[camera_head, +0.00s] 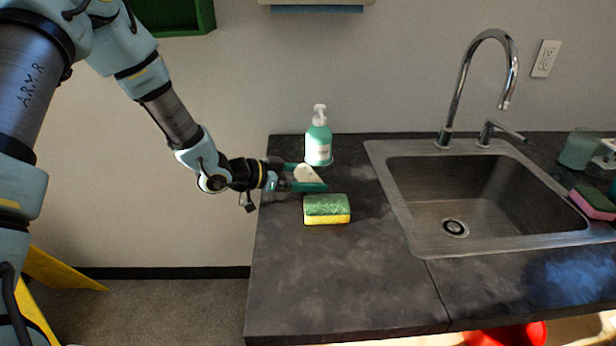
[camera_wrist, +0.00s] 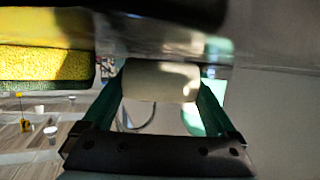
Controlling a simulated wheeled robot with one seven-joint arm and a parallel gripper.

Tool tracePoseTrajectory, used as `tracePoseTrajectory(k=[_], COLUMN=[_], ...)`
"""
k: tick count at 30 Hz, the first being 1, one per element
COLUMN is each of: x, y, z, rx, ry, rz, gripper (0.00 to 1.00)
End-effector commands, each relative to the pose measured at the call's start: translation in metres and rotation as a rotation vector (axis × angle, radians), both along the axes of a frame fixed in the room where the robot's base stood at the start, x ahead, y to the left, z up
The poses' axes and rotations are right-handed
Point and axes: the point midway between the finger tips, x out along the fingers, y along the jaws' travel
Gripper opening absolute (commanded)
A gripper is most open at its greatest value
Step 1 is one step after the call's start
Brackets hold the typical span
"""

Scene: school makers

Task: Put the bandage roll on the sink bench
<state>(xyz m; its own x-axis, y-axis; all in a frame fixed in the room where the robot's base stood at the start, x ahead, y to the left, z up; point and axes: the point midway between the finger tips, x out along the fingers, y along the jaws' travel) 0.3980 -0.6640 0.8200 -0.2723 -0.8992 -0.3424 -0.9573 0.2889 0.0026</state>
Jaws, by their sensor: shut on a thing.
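The bandage roll (camera_head: 307,174) is a small off-white cylinder between the green fingers of my gripper (camera_head: 311,177). In the wrist view the bandage roll (camera_wrist: 160,81) spans the gap between the two green fingers (camera_wrist: 160,95), which are shut on it. My gripper is over the left part of the dark sink bench (camera_head: 330,285), between the soap bottle and the sponge. I cannot tell whether the roll touches the bench top.
A green soap pump bottle (camera_head: 319,143) stands just behind my gripper. A green and yellow sponge (camera_head: 326,209) lies just in front. The steel sink (camera_head: 405,215) with its tall tap (camera_head: 462,85) is to the right. The bench's front left is clear.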

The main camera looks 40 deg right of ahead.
Motion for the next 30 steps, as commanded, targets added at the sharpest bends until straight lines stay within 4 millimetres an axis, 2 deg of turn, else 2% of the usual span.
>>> tracePoseTrajectory(k=[8, 9, 10, 20, 23, 30], x=[0.000, 0.000, 0.000, 0.000, 0.005, 0.018], y=[0.000, 0.000, 0.000, 0.001, 0.012, 0.057], z=[-0.004, -0.003, -0.003, 0.003, 0.004, 0.021], rx=[0.000, 0.000, 0.000, 0.000, 0.001, 0.001], ry=[0.000, 0.000, 0.000, 0.000, 0.000, -0.001], rz=[0.000, 0.000, 0.000, 0.000, 0.002, 0.004], gripper=[0.40, 0.97, 1.00, 1.00, 1.00, 1.00])
